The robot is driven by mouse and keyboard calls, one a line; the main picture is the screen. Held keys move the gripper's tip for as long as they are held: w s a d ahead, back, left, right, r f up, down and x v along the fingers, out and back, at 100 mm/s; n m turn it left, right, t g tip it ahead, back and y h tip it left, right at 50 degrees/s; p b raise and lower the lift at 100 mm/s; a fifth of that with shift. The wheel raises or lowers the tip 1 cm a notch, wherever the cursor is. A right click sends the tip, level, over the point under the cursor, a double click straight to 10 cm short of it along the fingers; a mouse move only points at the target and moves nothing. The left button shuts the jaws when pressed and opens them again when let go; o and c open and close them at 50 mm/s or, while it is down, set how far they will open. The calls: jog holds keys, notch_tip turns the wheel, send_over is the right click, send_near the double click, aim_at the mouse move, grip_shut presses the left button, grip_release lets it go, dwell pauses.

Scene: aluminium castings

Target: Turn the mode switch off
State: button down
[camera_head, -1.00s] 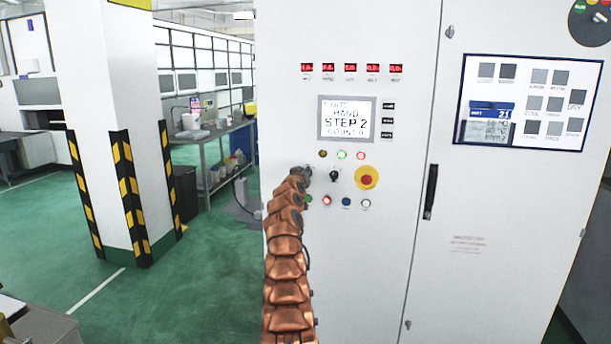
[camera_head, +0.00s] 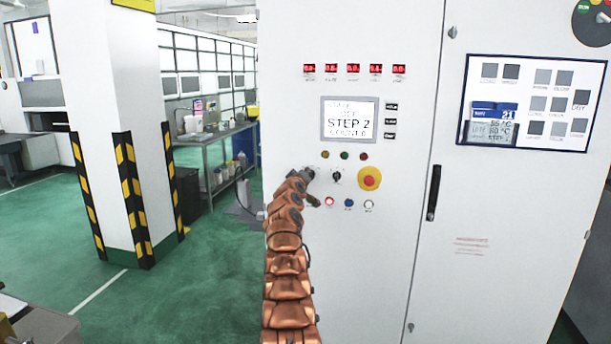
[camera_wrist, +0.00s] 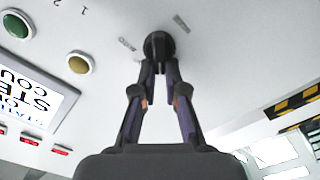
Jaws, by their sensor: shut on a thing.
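The mode switch is a round black knob (camera_wrist: 159,44) on the white cabinet front, with small labels beside it. My gripper (camera_wrist: 160,68) is shut on this knob, one finger on each side. In the head view my arm reaches up to the left end of the control rows, where my gripper (camera_head: 308,175) meets the panel and mostly hides the knob. The amber, green (camera_head: 344,155) and red (camera_head: 363,156) lamps above the switches look unlit.
A second black switch (camera_head: 336,176) sits close to the right of my gripper. A red emergency button on a yellow disc (camera_head: 369,179) is further right. A row of push buttons lies below, one red (camera_head: 329,202). A striped pillar (camera_head: 125,150) stands to the left.

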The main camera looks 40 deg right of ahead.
jog(key=c, duration=1.2)
grip_release()
jog(key=shift+a, duration=0.1)
jog(key=shift+v, duration=3.65)
